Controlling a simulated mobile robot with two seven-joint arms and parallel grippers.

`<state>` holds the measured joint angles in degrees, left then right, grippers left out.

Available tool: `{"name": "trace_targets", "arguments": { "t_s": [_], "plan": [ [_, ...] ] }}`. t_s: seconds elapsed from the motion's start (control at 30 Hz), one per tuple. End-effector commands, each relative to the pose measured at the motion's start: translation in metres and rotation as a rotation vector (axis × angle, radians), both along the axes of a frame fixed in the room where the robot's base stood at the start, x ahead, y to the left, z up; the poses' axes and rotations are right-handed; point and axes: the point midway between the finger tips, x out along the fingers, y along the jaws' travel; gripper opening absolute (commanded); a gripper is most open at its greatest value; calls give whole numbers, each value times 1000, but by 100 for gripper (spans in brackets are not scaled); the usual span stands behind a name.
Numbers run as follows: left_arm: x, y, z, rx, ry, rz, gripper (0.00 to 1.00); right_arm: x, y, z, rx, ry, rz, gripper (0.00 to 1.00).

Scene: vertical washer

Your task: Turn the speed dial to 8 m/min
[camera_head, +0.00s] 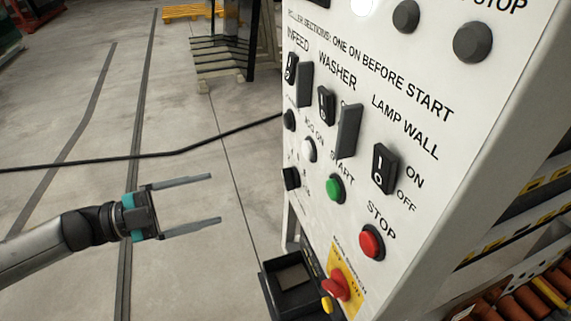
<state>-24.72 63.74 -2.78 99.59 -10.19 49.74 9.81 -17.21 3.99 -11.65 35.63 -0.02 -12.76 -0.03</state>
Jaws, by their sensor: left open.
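The white control panel (331,110) stands tilted at the right in the head view. No knob on it reads clearly as the speed dial, and I see no legible 8 m/min mark. Two small dark controls sit at its left edge, an upper one (289,120) and a lower one (291,178); their labels are too small or oblique to read. My left gripper (215,198) is open and empty, left of the panel and apart from it, its fingers pointing right. My right gripper is not in view.
The panel bears black rocker switches (384,168), a green start button (335,188), a red stop button (371,241) and a red main switch (340,285) on yellow. A black open box (290,279) is at its lower left. A black cable (180,151) crosses the floor.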

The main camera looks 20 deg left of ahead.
Motion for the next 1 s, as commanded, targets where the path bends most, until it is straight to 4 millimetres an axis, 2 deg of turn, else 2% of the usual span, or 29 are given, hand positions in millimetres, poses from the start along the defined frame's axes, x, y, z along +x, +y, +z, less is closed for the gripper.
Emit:
{"name": "trace_targets", "arguments": {
  "t_s": [0.47,1.0],
  "plan": [
    [30,-43,0,-2,-5,2,85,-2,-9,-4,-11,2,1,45],
    [70,-102,1,-3,-3,5,85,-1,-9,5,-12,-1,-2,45]
  ]
}}
